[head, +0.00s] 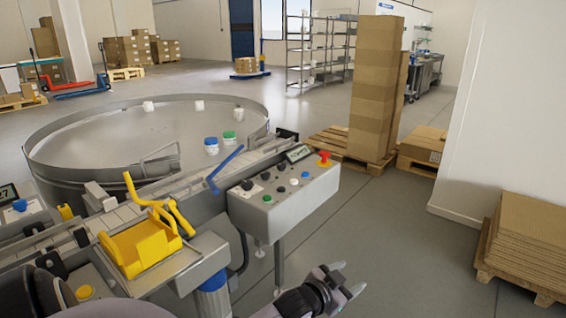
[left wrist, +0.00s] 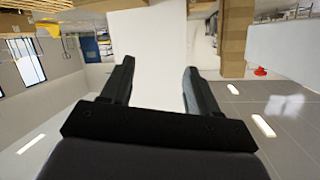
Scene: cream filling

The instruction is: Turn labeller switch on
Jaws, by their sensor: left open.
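A grey control box (head: 285,208) stands on legs at the middle of the head view. I cannot tell which control is the labeller switch. My left gripper (head: 347,282) is low in front of the box, to its lower right in the picture and apart from it. In the left wrist view its two dark fingers (left wrist: 158,82) are spread with nothing between them. My right gripper is not in view.
A round metal table (head: 90,150) with a few jars stands behind the box. A conveyor with a yellow holder (head: 140,246) lies left. Stacked cartons (head: 376,90) stand behind right; flat cardboard (head: 530,240) on a pallet is at far right. The floor right of the box is clear.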

